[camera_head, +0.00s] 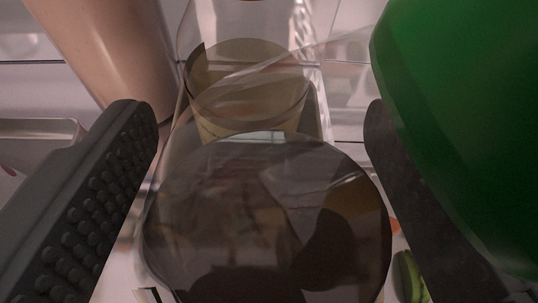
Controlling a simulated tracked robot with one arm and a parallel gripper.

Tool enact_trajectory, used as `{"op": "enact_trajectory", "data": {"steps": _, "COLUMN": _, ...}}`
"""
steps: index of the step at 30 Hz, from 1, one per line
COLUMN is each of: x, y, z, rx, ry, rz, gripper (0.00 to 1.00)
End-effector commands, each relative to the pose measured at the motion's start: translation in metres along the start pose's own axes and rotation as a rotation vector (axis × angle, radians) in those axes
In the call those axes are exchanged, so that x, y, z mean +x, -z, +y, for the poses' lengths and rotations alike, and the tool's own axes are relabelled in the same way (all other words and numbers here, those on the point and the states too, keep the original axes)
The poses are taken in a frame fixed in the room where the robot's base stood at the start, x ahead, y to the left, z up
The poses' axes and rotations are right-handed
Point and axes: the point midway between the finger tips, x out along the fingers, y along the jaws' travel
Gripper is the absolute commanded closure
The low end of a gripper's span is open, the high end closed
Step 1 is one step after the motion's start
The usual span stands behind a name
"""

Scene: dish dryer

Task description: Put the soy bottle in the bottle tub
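My gripper (262,112) has its two dark fingers spread apart, one on the left and one on the right. Between them, low in the view, is a glossy, see-through dark round shape (250,215), which looks like a bottle with dark liquid. It may be the soy bottle, but no label shows. A narrow gap shows between it and the left finger; contact at the right finger is unclear. Behind it stands a clear vessel (248,85) with brownish contents and a bit of red at the top. I cannot make out for sure which container is the bottle tub.
A large green object (465,110) fills the right side and covers part of the right finger. A tan cylinder (112,50) stands at the upper left. A pale tray edge (40,128) shows at the left. Clear walls run behind the centre; free room is tight.

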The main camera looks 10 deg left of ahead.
Motion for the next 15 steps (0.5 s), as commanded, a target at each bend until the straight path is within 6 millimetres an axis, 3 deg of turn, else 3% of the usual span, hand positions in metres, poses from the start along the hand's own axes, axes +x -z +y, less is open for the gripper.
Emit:
{"op": "enact_trajectory", "data": {"steps": 1, "x": 0.003, "y": -0.018, "z": -0.004, "rx": -0.017, "ry": 0.004, "rz": -0.031, "gripper": 0.31}}
{"op": "enact_trajectory", "data": {"steps": 15, "x": 0.001, "y": -0.006, "z": -0.002, "rx": -0.006, "ry": 0.002, "rz": -0.010, "gripper": 0.31}}
